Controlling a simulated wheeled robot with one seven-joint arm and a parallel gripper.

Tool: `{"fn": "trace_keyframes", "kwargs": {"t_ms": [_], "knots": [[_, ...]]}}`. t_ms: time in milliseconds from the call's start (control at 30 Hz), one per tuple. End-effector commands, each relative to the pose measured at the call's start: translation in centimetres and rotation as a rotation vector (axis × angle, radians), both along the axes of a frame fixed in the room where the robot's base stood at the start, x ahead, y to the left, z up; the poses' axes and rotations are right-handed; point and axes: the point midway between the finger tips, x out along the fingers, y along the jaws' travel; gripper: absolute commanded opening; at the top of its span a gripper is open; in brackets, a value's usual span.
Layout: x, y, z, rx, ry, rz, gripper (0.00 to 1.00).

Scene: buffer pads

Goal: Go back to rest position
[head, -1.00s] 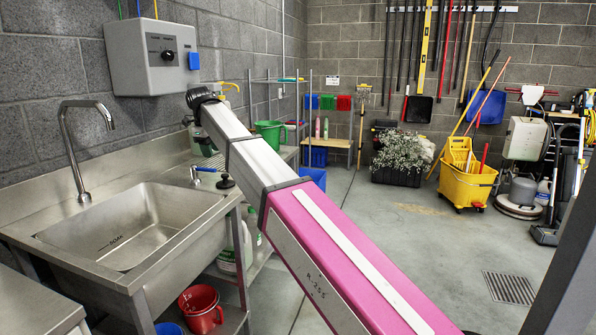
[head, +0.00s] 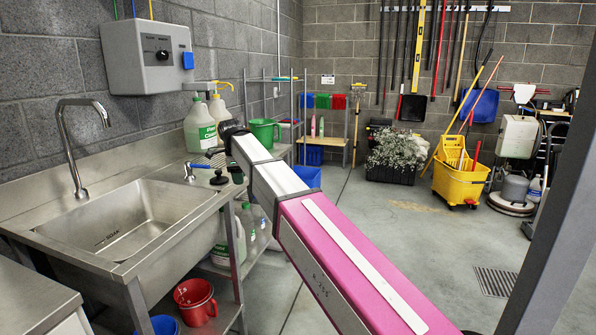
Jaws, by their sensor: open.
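My arm reaches from the lower right up toward the sink's right end, with a pink section and a silver section. My gripper (head: 225,160) is the small dark end past the silver section, above the drainer beside the sink (head: 130,215). It is open and appears empty. Its fingers are small and hard to make out against the bottles and tap behind. No buffer pad can be made out.
A red bucket (head: 196,300) sits below the sink. A yellow mop bucket (head: 460,183) and a floor machine (head: 513,190) stand at right. The middle floor is clear.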

Motion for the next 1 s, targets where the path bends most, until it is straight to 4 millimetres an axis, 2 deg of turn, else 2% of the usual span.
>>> {"fn": "trace_keyframes", "kwargs": {"t_ms": [33, 267, 467, 667, 800, 1000], "knots": [[-0.3, -1.9, -1.9, -0.008, 0.011, 0.04, 0.43], [-1.3, -11.4, -11.3, -0.045, 0.068, 0.347, 0.43], [-3.9, -19.9, -19.0, -0.063, 0.114, 0.643, 0.43], [-8.1, -27.7, -25.6, -0.07, 0.148, 0.937, 0.43], [-11.9, -32.6, -29.6, -0.069, 0.164, 1.141, 0.43], [-17.1, -37.7, -33.7, -0.065, 0.17, 1.393, 0.43]]}}
